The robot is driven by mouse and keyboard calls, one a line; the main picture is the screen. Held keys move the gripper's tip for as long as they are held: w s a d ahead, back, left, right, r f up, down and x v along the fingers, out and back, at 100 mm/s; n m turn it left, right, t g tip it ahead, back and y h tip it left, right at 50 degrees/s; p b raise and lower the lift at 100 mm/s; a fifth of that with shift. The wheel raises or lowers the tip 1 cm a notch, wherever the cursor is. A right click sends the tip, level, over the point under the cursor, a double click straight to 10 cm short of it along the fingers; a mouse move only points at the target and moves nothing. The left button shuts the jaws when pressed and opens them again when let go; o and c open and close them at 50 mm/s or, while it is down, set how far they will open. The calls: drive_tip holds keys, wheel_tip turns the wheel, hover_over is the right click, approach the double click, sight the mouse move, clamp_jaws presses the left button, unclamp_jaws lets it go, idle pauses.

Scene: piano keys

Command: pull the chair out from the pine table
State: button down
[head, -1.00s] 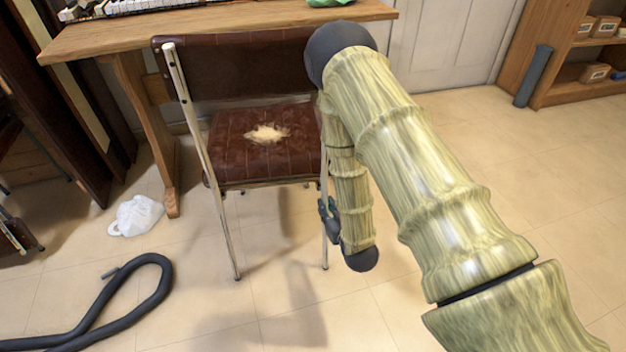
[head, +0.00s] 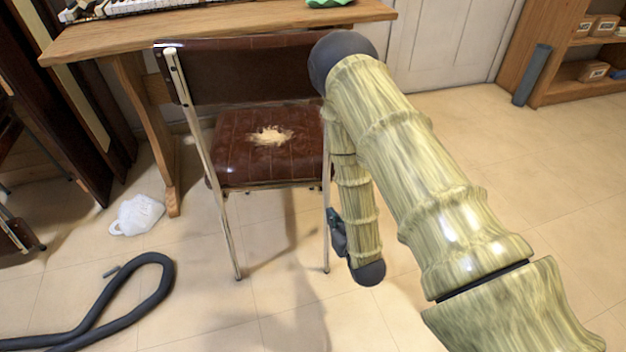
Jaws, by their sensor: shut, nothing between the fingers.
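The chair (head: 264,158) has a dark brown padded seat with a torn pale patch, a brown backrest (head: 250,72) and metal legs. It stands in front of the pine table (head: 225,33), its seat toward the table's underside at the back. My arm crosses the chair's right side and hides the right end of the backrest. My gripper (head: 336,228) is small in the picture, low beside the chair's right front leg, partly hidden behind my arm's end. It is shut with nothing in it. I cannot tell whether it touches the leg.
A white plastic bag (head: 137,214) lies on the floor left of the chair. A dark hose (head: 110,300) loops at the lower left. A keyboard (head: 130,8) and a green item (head: 328,3) are on the table.

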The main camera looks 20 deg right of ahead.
drive_tip(key=shift+f+p+v, duration=0.2)
drive_tip(key=shift+p+v, duration=0.05)
drive_tip(key=shift+v, duration=0.7)
drive_tip(key=shift+f+p+v, duration=0.2)
drive_tip(key=shift+f+v, duration=0.05)
drive_tip(key=shift+v, duration=0.65)
drive_tip(key=shift+s, duration=0.1)
drive_tip(key=c, duration=1)
unclamp_jaws()
drive_tip(key=shift+c, duration=0.2)
drive_tip(key=s+p, duration=0.2)
drive_tip(key=s, duration=0.8)
drive_tip(key=shift+d+p, duration=0.3)
drive_tip(key=shift+d, duration=0.15)
